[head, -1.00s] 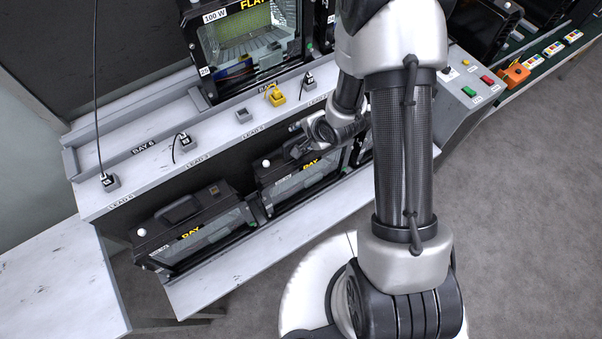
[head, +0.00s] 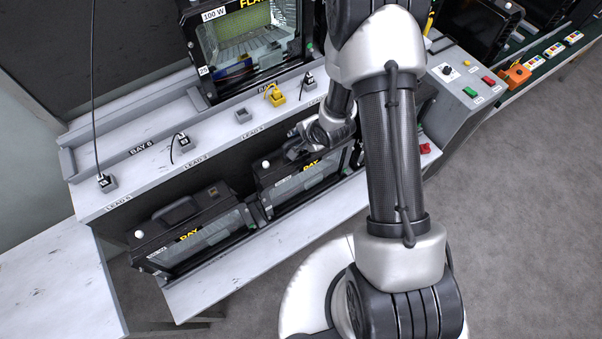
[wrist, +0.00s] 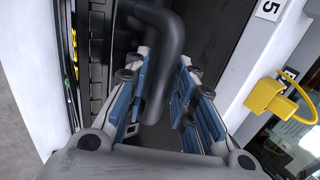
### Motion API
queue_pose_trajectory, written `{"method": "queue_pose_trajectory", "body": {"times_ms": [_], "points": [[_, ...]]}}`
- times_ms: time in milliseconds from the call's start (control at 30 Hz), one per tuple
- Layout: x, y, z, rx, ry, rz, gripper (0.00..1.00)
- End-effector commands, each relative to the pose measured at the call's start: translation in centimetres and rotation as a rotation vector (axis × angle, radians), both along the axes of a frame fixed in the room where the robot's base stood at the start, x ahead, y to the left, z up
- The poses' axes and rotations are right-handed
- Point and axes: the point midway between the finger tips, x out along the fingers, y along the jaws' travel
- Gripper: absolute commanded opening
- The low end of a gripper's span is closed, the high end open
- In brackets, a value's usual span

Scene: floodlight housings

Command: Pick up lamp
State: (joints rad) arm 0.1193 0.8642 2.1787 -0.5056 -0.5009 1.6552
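A black floodlight lamp (head: 306,182) with a yellow "DAY" label stands on the lower shelf, to the right of a similar black lamp (head: 192,238). My gripper (head: 296,150) is over the top of the right lamp. In the wrist view the lamp's dark bent carry handle (wrist: 168,62) lies between the blue-padded fingers of my gripper (wrist: 160,80). The fingers stand apart on both sides of the handle, with a gap visible on the right. My arm hides part of the lamp's right side in the head view.
Above is a white ledge (head: 215,150) with lead plugs, including a yellow one (head: 276,95), which shows beside my gripper in the wrist view (wrist: 266,97). A larger lamp (head: 243,48) stands behind it. A control box (head: 462,85) is at right. The grey floor (head: 510,210) is clear.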

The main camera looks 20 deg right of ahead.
Motion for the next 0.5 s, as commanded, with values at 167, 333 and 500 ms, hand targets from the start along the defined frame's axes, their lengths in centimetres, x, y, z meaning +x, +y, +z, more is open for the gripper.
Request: {"method": "queue_pose_trajectory", "body": {"times_ms": [167,333,500], "points": [[-0.01,0.0,0.0,0.0,0.0,0.0,0.09],[-0.02,-0.01,0.0,0.0,0.0,0.0,0.0],[-0.03,-0.01,-0.01,0.0,0.001,0.0,0.0]]}}
